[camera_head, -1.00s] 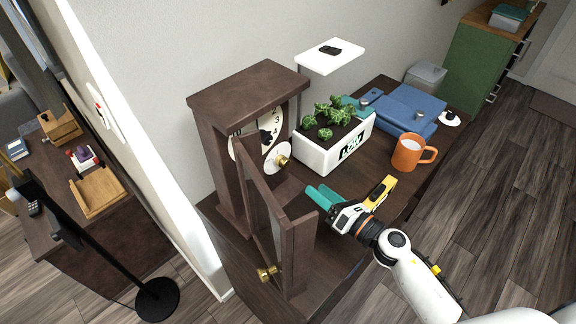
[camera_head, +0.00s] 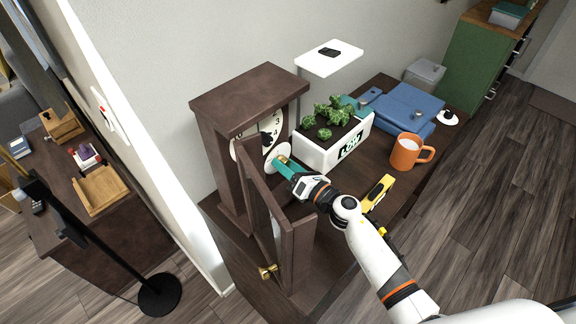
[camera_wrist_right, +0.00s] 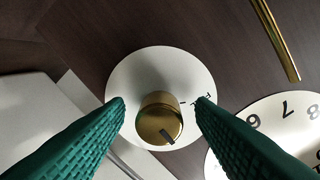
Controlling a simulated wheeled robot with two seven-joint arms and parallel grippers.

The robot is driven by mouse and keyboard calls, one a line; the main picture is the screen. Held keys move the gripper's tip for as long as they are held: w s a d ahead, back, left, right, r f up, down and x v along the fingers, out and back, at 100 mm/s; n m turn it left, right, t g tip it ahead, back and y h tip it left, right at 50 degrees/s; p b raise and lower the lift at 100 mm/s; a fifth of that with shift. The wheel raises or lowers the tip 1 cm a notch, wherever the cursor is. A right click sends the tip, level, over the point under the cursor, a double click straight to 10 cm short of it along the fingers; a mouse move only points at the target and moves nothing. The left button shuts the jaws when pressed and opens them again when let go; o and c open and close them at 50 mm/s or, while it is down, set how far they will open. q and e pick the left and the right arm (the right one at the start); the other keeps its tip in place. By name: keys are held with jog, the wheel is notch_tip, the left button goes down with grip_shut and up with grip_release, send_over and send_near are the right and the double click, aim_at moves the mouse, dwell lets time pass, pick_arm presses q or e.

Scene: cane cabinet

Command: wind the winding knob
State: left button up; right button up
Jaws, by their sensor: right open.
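The dark wooden clock (camera_head: 250,92) stands upright on the cabinet with its door (camera_head: 265,205) swung open. Its white dial (camera_head: 268,127) is partly hidden by the door and my right gripper. The brass winding knob (camera_wrist_right: 160,120) sits on a round white plate (camera_wrist_right: 145,68) below the dial; it has a dark pointer mark. My right gripper (camera_wrist_right: 160,103) is open, with one teal finger on each side of the knob and a gap to each. In the head view, my right gripper (camera_head: 283,163) reaches into the clock front and hides the knob. My left gripper is not in view.
A white planter (camera_head: 318,154) stands right of the clock, close to my right gripper. An orange mug (camera_head: 405,152), a yellow tool-like item (camera_head: 379,191) and blue folded items (camera_head: 402,106) lie farther right. The clock door stands close beside my right arm.

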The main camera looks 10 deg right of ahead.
jog(key=shift+c, duration=0.2)
jog(key=c, duration=0.9)
jog(key=shift+c, duration=0.2)
jog(key=shift+m, duration=0.3)
